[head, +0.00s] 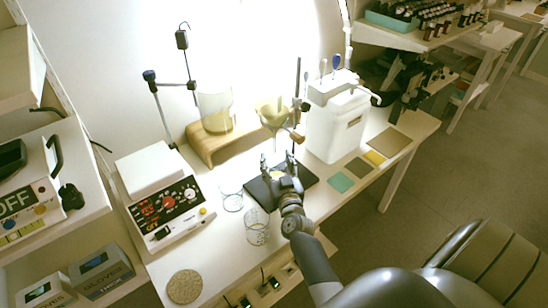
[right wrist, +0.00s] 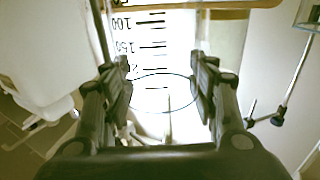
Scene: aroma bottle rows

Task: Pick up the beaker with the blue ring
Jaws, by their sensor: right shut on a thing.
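My right gripper (head: 279,162) reaches over the black pad (head: 258,193) below the glass funnel. In the right wrist view its two fingers (right wrist: 162,92) stand on either side of a clear glass beaker (right wrist: 150,30) with black volume marks and a thin blue ring at its rim. The gripper is shut on this beaker. In the head view the held beaker is mostly hidden by the gripper. Two other clear beakers stand on the white table, one at the pad's left edge (head: 232,200) and one nearer (head: 257,230). My left gripper is not in view.
A funnel (head: 272,110) hangs on a stand just behind the gripper. A larger glass vessel (head: 215,108) sits on a wooden bench (head: 205,148). A scale (head: 172,205) is left, a white dispenser (head: 335,125) right. A round cork mat (head: 184,286) lies in front.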

